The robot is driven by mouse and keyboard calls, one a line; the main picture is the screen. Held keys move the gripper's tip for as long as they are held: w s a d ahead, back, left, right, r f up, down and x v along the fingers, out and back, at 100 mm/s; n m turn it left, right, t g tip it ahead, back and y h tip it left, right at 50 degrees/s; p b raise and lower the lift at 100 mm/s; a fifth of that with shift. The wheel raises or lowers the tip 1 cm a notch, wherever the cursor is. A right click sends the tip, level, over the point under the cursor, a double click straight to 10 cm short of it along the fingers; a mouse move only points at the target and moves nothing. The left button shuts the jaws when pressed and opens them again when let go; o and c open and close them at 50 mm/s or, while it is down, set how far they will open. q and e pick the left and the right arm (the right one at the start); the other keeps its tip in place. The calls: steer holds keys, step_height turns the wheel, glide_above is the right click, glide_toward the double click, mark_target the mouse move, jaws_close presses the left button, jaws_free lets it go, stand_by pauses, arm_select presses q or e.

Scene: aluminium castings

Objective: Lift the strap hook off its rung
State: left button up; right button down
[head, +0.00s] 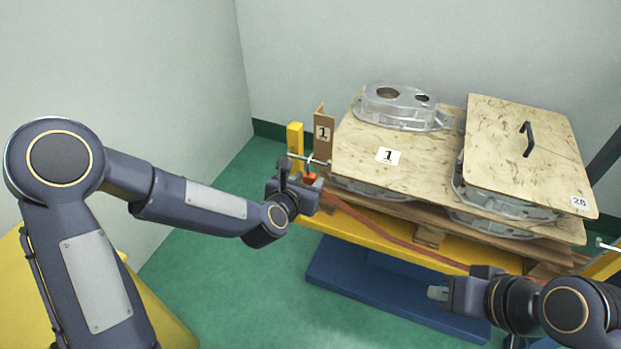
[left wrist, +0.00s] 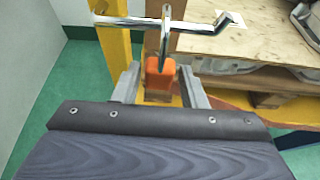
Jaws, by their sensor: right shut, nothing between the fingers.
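The strap hook (left wrist: 165,35) is a bright metal hook hanging over a chrome rung (left wrist: 120,21) on a yellow post (left wrist: 113,45). An orange block (left wrist: 160,72) sits at the hook's lower end. In the head view the orange block (head: 309,178) is small and partly behind my left gripper (head: 312,184). My left gripper also shows in the left wrist view (left wrist: 159,84), open, its fingers either side of the orange block with a narrow gap on each side. An orange-red strap (head: 385,235) runs along the pallet front. My right gripper (head: 438,293) is shut and empty.
A wooden board marked 1 (head: 350,150) lies over castings on a yellow-edged stand (head: 360,233). A casting (head: 400,118) sits on it beside a handled board (head: 500,170). A brown corner piece (head: 324,145) stands by the post. Green floor (head: 250,270) is open in front.

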arm_select(q)
steer(key=shift+x, duration=1.3)
jaws_close()
steer(key=shift+w+r, duration=0.1)
steer(key=shift+r, duration=0.15)
